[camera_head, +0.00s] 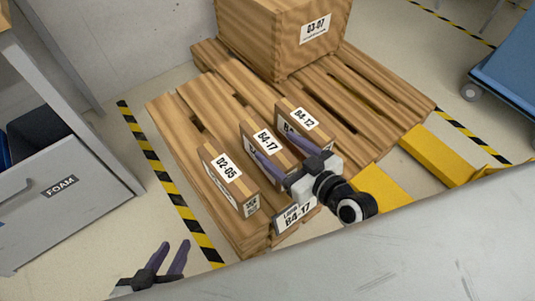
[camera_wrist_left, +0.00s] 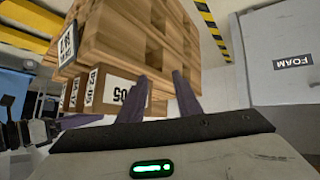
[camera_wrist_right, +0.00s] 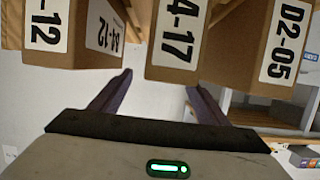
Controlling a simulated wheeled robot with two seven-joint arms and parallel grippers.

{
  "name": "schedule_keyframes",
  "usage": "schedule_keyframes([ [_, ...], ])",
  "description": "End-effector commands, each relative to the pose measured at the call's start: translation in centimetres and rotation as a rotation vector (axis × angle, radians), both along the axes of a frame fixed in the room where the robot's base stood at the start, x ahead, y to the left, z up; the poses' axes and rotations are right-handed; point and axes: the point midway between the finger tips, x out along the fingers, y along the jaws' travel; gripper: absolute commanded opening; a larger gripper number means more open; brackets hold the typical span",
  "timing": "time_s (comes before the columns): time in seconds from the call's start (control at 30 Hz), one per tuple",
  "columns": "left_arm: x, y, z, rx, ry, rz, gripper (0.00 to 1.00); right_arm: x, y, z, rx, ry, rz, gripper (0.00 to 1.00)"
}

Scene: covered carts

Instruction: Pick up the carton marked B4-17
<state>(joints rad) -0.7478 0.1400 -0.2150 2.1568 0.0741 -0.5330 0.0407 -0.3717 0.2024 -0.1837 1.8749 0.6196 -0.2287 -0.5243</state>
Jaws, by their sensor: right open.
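The carton marked B4-17 (camera_head: 262,136) stands upright on the wooden pallet, between the D2-05 carton (camera_head: 228,172) and the B4-12 carton (camera_head: 301,116). My right gripper (camera_head: 268,142) is open and empty at the near side of these cartons. In the right wrist view, one finger of the right gripper (camera_wrist_right: 159,80) points at the gap between B4-12 and the B4-17 carton (camera_wrist_right: 180,38); the other lies across B4-17's lower edge. Contact cannot be told. My left gripper (camera_head: 175,243) is open and empty, left of the pallet; it also shows in the left wrist view (camera_wrist_left: 158,80).
A B4-17 load card (camera_head: 297,214) is on the pallet's near edge (camera_head: 240,235). A grey FOAM drawer (camera_head: 60,205) is at left, yellow forks (camera_head: 440,155) and a blue cart (camera_head: 510,75) at right.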

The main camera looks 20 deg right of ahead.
Motion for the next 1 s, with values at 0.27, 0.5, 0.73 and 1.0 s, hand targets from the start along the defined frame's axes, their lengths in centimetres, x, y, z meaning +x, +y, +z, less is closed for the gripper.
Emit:
schedule_keyframes([
  [0.27,0.2,-0.1,-0.7,-0.014,-0.011,0.007,0.31,3.4,1.7,-1.5,0.002,-0.001,-0.003,0.69],
  [0.5,-0.3,-0.2,-0.6,-0.020,-0.007,0.008,0.31,4.1,2.0,-1.7,-0.001,0.001,-0.001,0.69],
  [0.73,-0.2,-0.2,-0.4,-0.021,-0.010,0.009,0.31,4.0,2.0,-1.7,-0.001,0.001,-0.001,0.47],
  [1.0,-0.1,-0.2,-0.4,-0.020,-0.011,0.008,0.31,4.0,2.0,-1.7,-0.001,0.001,-0.001,0.02],
])
